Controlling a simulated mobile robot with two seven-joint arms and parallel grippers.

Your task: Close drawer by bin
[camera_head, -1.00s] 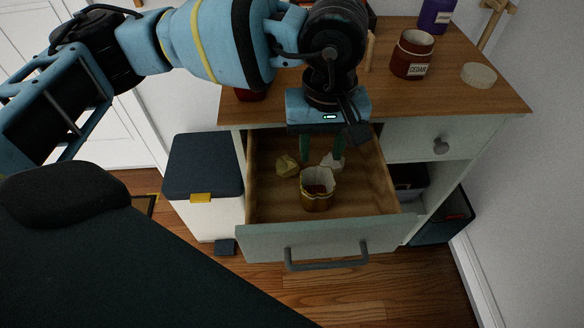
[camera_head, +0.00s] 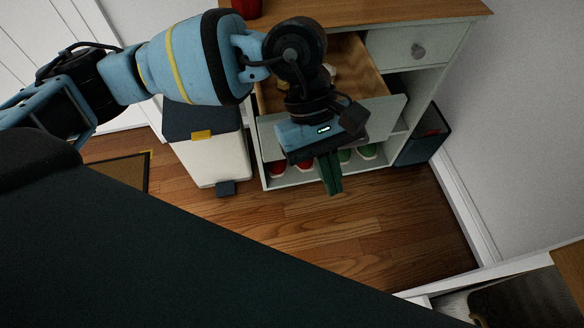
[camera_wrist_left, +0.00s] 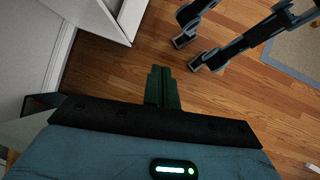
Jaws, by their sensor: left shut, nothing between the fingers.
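The drawer by the bin is pulled out of the desk; its pale front (camera_head: 385,112) and part of its wooden inside show in the head view. My left arm and gripper hide much of its front and its handle. The bin (camera_head: 212,160), white with a dark lid and yellow tab, stands left of the drawer. My left gripper (camera_head: 334,190) is shut and empty, pointing down in front of the drawer front. I cannot tell whether it touches the front. In the left wrist view its shut fingers (camera_wrist_left: 162,72) are over bare floor. My right gripper is not in view.
An upper drawer with a round knob (camera_head: 418,50) is shut at the right. Red and green shoes (camera_head: 366,152) are on the low shelf. A dark box (camera_head: 425,140) stands right of the desk by the wall. The wooden floor (camera_head: 350,225) in front is clear.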

